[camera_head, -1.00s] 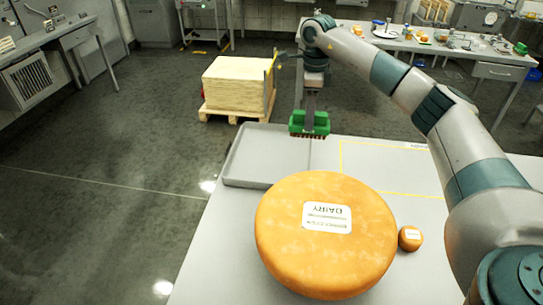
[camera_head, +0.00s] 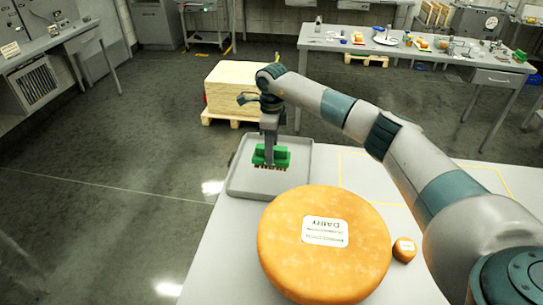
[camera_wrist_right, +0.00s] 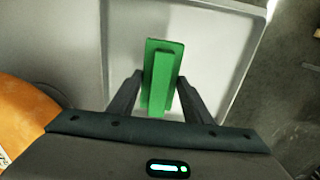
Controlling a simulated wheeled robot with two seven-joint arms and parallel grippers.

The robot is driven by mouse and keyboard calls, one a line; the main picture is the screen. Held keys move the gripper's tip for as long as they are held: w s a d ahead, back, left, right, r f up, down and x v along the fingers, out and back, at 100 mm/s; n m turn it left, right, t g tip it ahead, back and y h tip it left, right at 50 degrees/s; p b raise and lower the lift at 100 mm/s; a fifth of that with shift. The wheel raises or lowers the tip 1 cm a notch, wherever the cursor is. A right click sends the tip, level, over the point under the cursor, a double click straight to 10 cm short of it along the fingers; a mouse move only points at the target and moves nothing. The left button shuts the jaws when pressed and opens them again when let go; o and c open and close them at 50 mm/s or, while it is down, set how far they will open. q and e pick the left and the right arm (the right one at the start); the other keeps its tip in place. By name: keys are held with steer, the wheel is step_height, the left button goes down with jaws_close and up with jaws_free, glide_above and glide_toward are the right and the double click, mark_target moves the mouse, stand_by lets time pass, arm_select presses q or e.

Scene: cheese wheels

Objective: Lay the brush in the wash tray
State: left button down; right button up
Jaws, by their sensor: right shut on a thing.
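The brush (camera_head: 271,157) is green with brown bristles pointing down. My right gripper (camera_head: 270,148) is shut on the brush and holds it over the grey wash tray (camera_head: 240,186). In the right wrist view the brush (camera_wrist_right: 163,75) sits between the two dark fingers of my right gripper (camera_wrist_right: 158,95). The wash tray (camera_wrist_right: 228,80) shows below it there, with its floor bare. I cannot tell whether the bristles touch the tray floor. My left gripper is not in view.
A big orange cheese wheel (camera_head: 290,255) with a white label lies on the table (camera_head: 215,260) just in front of the tray. A small cheese (camera_head: 404,249) sits to its right. A yellow outlined area (camera_head: 400,204) on the table is clear. A loaded pallet (camera_head: 228,88) stands behind.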

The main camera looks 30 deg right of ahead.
steer(key=shift+f+p, duration=0.65)
steer(key=shift+f, duration=0.05)
step_height(320, 180, down, 2)
steer(key=shift+f+p, duration=0.25)
steer(key=shift+p, duration=0.3)
steer(key=shift+f, duration=0.2)
steer(key=o, duration=1)
steer(key=shift+r, duration=0.2)
